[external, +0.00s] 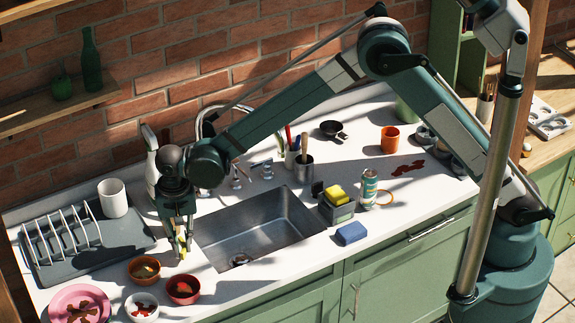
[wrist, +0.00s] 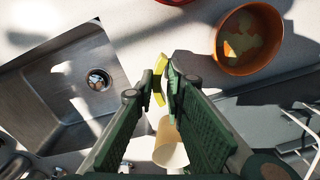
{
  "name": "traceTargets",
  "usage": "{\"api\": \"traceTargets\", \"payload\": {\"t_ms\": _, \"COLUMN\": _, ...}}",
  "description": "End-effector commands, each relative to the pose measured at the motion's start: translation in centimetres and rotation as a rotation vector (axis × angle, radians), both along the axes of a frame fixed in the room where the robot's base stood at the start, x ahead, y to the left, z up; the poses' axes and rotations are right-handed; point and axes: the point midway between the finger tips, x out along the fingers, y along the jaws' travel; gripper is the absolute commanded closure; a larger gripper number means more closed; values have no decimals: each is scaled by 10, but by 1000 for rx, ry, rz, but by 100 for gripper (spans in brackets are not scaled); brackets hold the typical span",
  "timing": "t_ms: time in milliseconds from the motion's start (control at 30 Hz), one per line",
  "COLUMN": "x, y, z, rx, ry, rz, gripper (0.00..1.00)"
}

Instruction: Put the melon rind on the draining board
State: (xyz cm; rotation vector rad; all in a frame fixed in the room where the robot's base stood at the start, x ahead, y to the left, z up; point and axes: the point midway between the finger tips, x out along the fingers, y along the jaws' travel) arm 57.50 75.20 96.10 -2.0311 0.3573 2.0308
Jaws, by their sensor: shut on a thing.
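The melon rind (wrist: 159,78) is a curved yellow-green strip held between my fingertips in the wrist view. In the external view only a small yellow bit of it (external: 183,252) shows at the tips. My gripper (external: 181,249) points down between the sink and the draining board, shut on the rind. My fingers (wrist: 164,85) also show in the wrist view. The draining board (external: 132,234) is a flat dark grey board on the counter at the left, carrying a white wire rack. Its grey surface (wrist: 265,116) is right of my fingers in the wrist view.
The sink (external: 258,225) is right of my gripper. An orange bowl (external: 145,269), a red bowl (external: 184,289), a white bowl (external: 142,305) and a pink plate (external: 68,299) with scraps stand in front. A white cup (external: 112,198) stands at the board's back.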

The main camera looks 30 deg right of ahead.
Motion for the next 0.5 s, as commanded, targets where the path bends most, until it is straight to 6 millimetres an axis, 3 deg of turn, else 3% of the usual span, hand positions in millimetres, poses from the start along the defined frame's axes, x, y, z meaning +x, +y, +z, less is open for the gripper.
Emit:
{"api": "traceTargets", "payload": {"t_ms": 200, "x": 0, "y": 0, "z": -21, "rx": 0, "ry": 0, "rz": 0, "gripper": 98}}
{"api": "traceTargets", "payload": {"t_ms": 500, "x": 0, "y": 0, "z": -23, "rx": 0, "ry": 0, "rz": 0, "gripper": 98}}
